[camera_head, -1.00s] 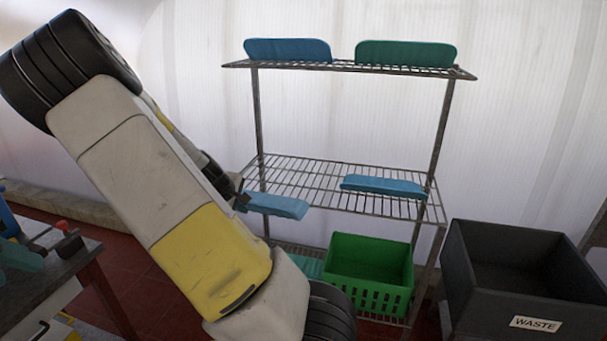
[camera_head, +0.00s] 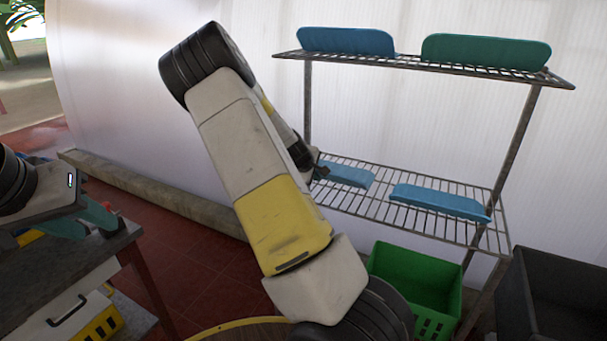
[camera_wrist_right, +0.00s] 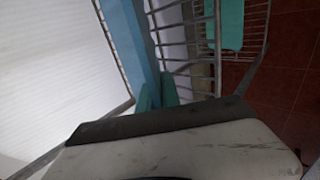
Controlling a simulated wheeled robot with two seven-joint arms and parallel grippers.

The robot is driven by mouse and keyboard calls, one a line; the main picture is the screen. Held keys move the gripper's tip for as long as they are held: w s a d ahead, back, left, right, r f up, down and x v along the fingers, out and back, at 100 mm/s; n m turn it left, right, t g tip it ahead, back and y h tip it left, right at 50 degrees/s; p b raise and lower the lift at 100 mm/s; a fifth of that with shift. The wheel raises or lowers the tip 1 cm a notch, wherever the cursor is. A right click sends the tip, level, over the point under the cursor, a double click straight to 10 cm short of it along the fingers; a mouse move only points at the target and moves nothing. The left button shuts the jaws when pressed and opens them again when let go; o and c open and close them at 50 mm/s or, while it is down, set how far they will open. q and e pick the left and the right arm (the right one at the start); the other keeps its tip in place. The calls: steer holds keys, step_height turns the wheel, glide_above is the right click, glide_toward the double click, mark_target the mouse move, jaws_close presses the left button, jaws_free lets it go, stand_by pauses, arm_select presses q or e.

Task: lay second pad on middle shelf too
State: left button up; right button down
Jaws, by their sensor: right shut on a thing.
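One blue pad (camera_head: 440,201) lies on the right part of the wire middle shelf (camera_head: 375,209). My right gripper (camera_head: 321,171) is shut on a second blue pad (camera_head: 349,176), at the shelf's left end. This pad looks roughly level; I cannot tell whether it touches the wires. In the right wrist view the held pad (camera_wrist_right: 128,38) runs away from the teal fingertips (camera_wrist_right: 157,92), beside the shelf wires. My left gripper (camera_head: 84,220) is at the far left over the bench, its teal fingers apart and nothing seen between them.
The top shelf (camera_head: 415,65) holds a blue pad (camera_head: 345,41) and a green pad (camera_head: 485,52). A green crate (camera_head: 415,285) stands below, a dark bin (camera_head: 555,295) at right. A grey bench (camera_head: 75,265) is at left. A teal pad (camera_wrist_right: 228,22) shows lower down in the wrist view.

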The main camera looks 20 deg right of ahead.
steer(key=w+d, duration=0.2)
steer(key=d, duration=0.1)
steer(key=shift+w+d+f, duration=0.2)
steer(key=shift+f, duration=1.75)
steer(key=c, duration=1.8)
jaws_free()
steer(key=shift+f, duration=0.1)
